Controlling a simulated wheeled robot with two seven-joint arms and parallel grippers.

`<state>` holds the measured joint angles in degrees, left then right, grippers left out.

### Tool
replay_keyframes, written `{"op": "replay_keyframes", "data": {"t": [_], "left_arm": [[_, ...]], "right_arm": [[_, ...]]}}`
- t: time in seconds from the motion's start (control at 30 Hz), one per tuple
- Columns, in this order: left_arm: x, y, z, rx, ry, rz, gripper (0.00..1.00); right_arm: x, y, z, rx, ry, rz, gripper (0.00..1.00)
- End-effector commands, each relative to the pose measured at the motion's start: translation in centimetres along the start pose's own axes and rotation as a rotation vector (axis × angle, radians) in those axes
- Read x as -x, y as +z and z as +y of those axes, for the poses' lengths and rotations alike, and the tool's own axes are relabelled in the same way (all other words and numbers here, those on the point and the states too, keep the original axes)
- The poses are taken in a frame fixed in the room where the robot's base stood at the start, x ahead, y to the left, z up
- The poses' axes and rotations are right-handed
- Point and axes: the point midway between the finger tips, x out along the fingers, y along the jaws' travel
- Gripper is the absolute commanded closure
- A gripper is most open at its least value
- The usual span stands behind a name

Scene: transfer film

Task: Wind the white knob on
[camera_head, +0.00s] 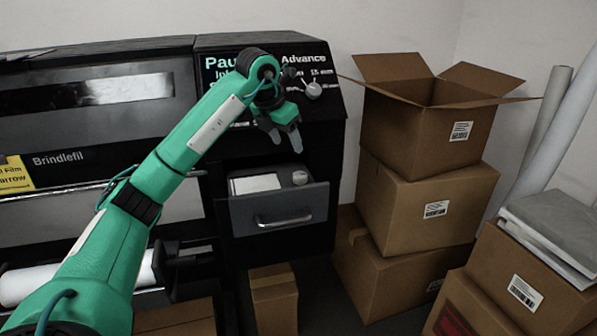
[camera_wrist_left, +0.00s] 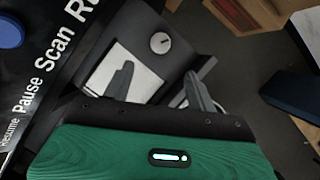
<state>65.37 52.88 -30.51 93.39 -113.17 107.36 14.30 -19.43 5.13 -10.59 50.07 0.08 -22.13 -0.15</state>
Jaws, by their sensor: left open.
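A pale round knob (camera_head: 299,178) sits at the right of a shallow open drawer (camera_head: 250,215). In the left wrist view the knob (camera_wrist_left: 160,43) looks white with a dark mark on its face. Another pale knob (camera_head: 313,90) is on the sloped panel under the word "Advance". My left gripper (camera_head: 286,142) is open and empty, fingers pointing down, above the drawer and apart from its knob. In the left wrist view its two fingers (camera_wrist_left: 158,72) show below the drawer knob. My right gripper is not in view.
A pale rectangular plate (camera_head: 255,183) lies beside the drawer knob, and a handle (camera_head: 283,219) is on the drawer front. Stacked cardboard boxes (camera_head: 426,205) stand to the right of the machine. A blue button (camera_wrist_left: 10,32) shows on the labelled panel.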

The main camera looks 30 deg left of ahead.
Motion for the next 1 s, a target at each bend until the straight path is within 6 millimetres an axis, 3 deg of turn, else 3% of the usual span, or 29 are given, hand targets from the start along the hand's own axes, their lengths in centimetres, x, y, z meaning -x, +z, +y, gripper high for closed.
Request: {"op": "replay_keyframes", "data": {"t": [0.3, 0.5, 0.7, 1.0], "left_arm": [[-6.8, -0.1, -0.1, -0.001, -0.005, 0.005, 0.43], [-10.1, 0.0, -0.1, -0.001, -0.004, 0.002, 0.43], [-11.8, 0.0, -0.1, -0.001, -0.004, 0.001, 0.43], [-12.0, 0.0, -0.1, -0.001, -0.003, -0.001, 0.43]], "right_arm": [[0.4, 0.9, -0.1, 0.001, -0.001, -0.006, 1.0], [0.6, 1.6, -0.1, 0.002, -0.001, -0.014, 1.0], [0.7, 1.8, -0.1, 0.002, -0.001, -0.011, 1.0], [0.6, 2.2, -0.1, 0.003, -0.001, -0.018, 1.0]]}}
